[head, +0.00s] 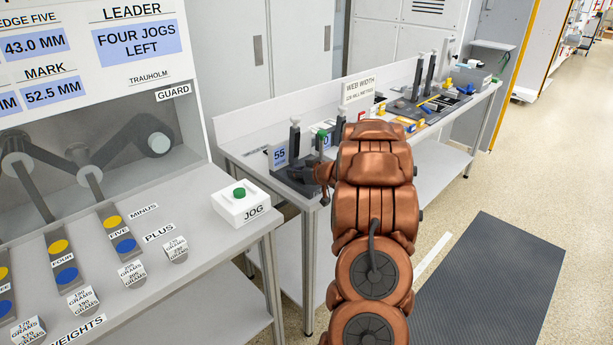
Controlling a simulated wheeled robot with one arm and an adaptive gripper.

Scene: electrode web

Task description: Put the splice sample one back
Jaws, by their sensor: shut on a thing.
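My arm reaches over the long bench (262,157), and my gripper (311,177) is low at its near left end. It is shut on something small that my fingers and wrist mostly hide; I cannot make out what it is. A dark fixture with an upright grey lever (294,140) stands right beside my gripper, and I cannot tell whether they touch. I cannot pick out splice sample one by any label or shape in this view.
A second lever (340,128) and a "WEB WIDTH" sign (358,88) are behind my arm. A jog box (240,203) sits on the left machine. The floor right of my arm holds a dark mat (490,285).

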